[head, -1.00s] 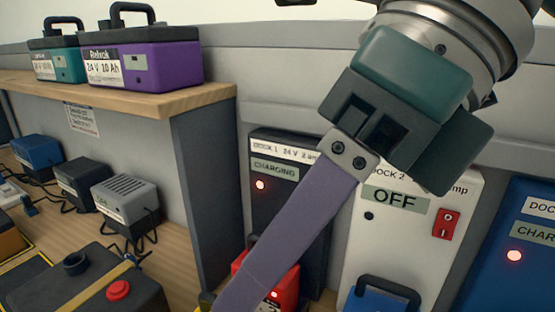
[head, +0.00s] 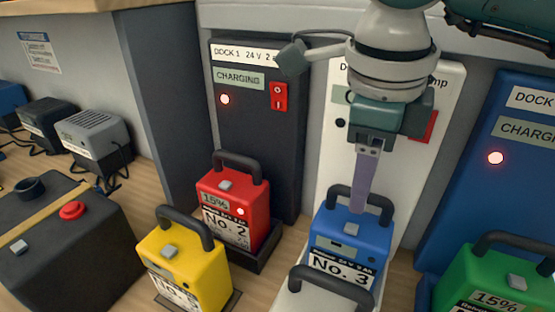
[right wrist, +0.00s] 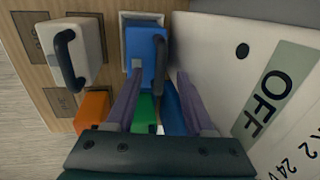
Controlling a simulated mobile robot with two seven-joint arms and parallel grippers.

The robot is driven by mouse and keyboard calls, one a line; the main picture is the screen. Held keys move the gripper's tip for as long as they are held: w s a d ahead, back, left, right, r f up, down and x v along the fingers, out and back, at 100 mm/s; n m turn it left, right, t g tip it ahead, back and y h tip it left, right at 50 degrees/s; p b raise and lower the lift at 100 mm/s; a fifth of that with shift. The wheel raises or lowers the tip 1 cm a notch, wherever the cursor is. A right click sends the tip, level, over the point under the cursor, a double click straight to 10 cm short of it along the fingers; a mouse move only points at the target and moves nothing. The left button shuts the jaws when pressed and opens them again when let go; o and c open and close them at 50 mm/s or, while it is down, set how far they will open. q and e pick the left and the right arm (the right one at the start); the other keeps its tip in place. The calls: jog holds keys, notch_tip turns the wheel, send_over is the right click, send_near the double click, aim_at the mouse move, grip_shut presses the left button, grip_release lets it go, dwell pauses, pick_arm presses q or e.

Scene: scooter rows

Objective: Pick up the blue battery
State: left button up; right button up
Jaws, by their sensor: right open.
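The blue battery (head: 345,238), labelled No. 3, stands upright in front of the white Dock 2 (head: 322,165). Its dark handle arches over the top. My right gripper (head: 358,206) is open and points down at this handle, with its fingers low over the battery's top. In the right wrist view the blue battery (right wrist: 140,55) shows beyond the fingers, and the handle appears between the two fingertips of my right gripper (right wrist: 160,78). I cannot tell whether they touch it. My left gripper is not in view.
A red battery (head: 232,195) and a yellow one (head: 185,262) stand to the left, a green one (head: 485,285) at right. A white battery (right wrist: 75,45) is close by in the right wrist view. Dark Dock 1 (head: 255,130) and blue Dock 3 (head: 500,180) flank Dock 2.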

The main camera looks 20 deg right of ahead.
jog(key=shift+d+f, duration=0.1)
jog(key=shift+f, duration=0.55)
jog(key=shift+w, duration=0.1)
grip_shut()
jog(key=shift+r, duration=0.15)
dwell(0.7)
